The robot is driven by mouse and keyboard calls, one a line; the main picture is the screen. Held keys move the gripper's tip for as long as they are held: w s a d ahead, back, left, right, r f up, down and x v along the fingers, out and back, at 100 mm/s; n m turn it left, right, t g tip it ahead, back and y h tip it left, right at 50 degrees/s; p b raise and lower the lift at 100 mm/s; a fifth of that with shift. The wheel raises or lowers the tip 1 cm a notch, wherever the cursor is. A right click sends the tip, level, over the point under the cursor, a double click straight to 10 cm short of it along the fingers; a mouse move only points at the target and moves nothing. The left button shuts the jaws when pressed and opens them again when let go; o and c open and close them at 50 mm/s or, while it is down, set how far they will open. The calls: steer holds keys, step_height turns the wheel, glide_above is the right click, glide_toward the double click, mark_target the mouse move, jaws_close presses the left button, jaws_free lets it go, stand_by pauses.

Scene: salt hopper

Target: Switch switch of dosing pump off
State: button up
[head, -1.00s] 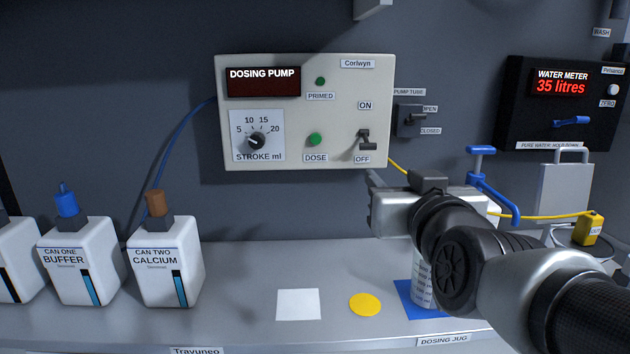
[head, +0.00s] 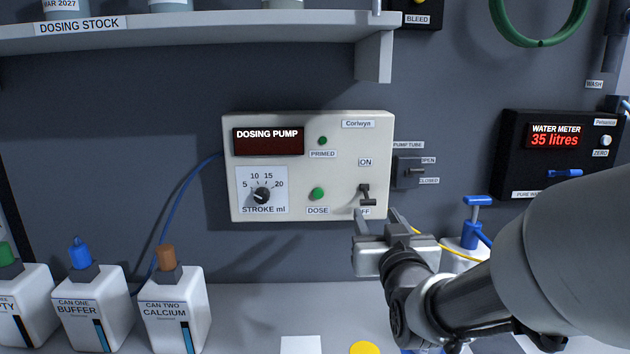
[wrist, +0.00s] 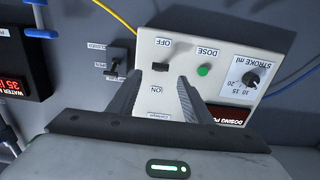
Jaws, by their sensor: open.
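The dosing pump (head: 310,180) is a pale box on the back wall with a dark, blank display. Its switch (head: 366,195) sits at the lower right between the ON and OFF labels; its small lever seems to lean down toward OFF. My gripper (head: 380,217) is open and empty, fingers pointing at the panel just below the switch and partly over the OFF label. In the wrist view the pump is upside down. The switch (wrist: 160,67) shows there just beyond and between the open fingertips, with no contact visible.
A pump tube switch (head: 409,172) is right of the pump. A shelf (head: 200,35) with a bracket overhangs above. White cans (head: 175,310) stand at lower left. A blue-handled tap (head: 475,220) and the water meter (head: 555,150) are to the right.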

mark_target(369, 205)
steer(key=w, duration=0.8)
steer(key=shift+w+b, duration=0.4)
steer(key=c, duration=1.1)
steer(key=shift+o, duration=0.2)
steer(key=shift+f+b, duration=0.45)
steer(key=shift+b, duration=0.8)
steer(key=t+b, duration=0.1)
steer(key=b, duration=0.2)
steer(key=shift+r, duration=0.2)
